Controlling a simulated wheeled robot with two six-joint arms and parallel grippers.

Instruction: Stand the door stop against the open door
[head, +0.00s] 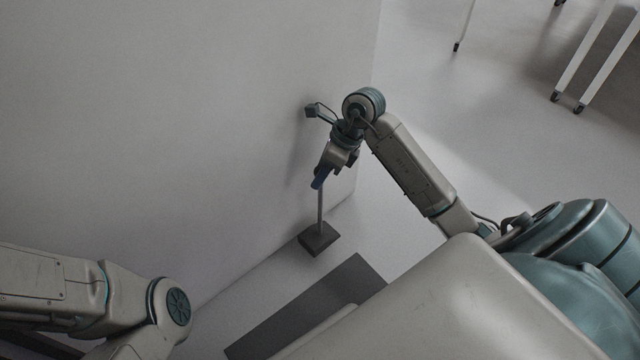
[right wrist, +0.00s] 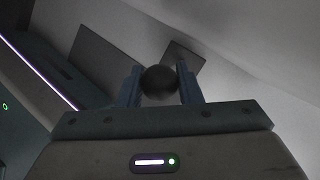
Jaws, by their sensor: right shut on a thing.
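The door stop is a thin grey rod with a dark wedge-like block (head: 319,238) at its lower end. A dark round knob (right wrist: 158,80) tops it in the right wrist view. My right gripper (head: 320,180) is shut on the knob end, its blue fingers on either side of it. The rod hangs close to upright below the gripper. The block is beside the bottom edge of the large pale door panel (head: 200,110); I cannot tell whether it touches the panel or the floor. In the right wrist view the block (right wrist: 185,56) shows beyond the fingers. My left gripper is out of view.
A dark flat strip (head: 300,310) lies on the floor (head: 470,130) in front of the block. White legs on casters (head: 580,75) stand at the top right. The floor beyond the panel's right edge is clear up to them.

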